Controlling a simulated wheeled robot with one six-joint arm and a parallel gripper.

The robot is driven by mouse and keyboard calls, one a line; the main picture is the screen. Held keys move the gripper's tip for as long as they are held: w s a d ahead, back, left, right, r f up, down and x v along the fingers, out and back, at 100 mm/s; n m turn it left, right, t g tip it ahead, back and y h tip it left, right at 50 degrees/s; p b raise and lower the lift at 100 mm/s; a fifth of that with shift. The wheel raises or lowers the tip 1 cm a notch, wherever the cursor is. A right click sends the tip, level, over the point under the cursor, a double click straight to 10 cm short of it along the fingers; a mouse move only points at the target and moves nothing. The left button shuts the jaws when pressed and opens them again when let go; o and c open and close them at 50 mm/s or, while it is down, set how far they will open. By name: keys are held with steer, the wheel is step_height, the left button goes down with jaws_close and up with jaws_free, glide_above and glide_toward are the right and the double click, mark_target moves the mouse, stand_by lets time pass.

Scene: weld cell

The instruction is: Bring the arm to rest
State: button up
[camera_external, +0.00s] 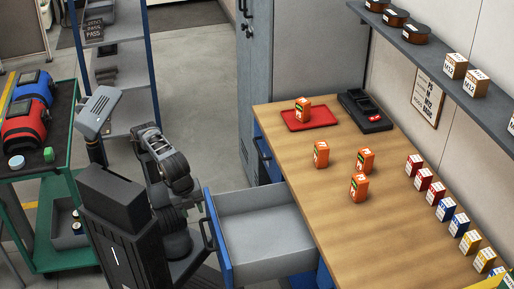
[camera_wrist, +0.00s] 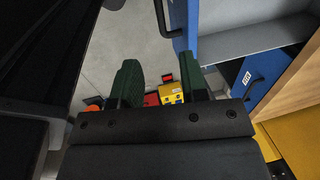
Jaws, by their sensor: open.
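My arm (camera_external: 165,165) is folded close above my base in the external view, left of the workbench. The fingertips cannot be made out there. In the wrist view my gripper (camera_wrist: 160,80) is open, its two dark green fingers apart with nothing held between them. Past the fingers lie a small yellow item (camera_wrist: 170,93) and a red item (camera_wrist: 152,99), lower down and apart from the fingers.
An open, empty-looking drawer (camera_external: 265,240) juts from the wooden workbench (camera_external: 390,245) close to my arm's right. Several orange boxes stand on the bench, one on a red tray (camera_external: 325,120). A green cart (camera_external: 62,180) stands left. Floor beyond is clear.

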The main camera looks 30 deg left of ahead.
steer(key=w+d+f+n+t, duration=0.2)
steer(key=w+d+f, duration=0.15)
steer(key=w, duration=0.55)
steer(key=w+d+f+n+t, duration=0.2)
steer(key=w+d, duration=0.2)
steer(key=w, duration=0.5)
steer(key=w+a+f+n+t+y, duration=0.1)
steer(key=w+a+f, duration=0.1)
steer(key=w, duration=0.5)
steer(key=w+a+f+n+t, duration=0.1)
steer(key=w+a+f, duration=0.15)
steer(key=w, duration=0.55)
steer(key=a+f+n+g, duration=0.2)
steer(key=a+f+n, duration=0.3)
steer(key=a+n, duration=0.6)
steer(key=a+f+n+g, duration=0.3)
steer(key=a+f+n, duration=0.3)
steer(key=a+n, duration=0.45)
steer(key=s+b+x, duration=0.2)
steer(key=b+x, duration=0.8)
steer(key=shift+s+a+f+y, duration=0.3)
steer(key=shift+s+a+f, duration=0.05)
steer(key=shift+a+f, duration=0.2)
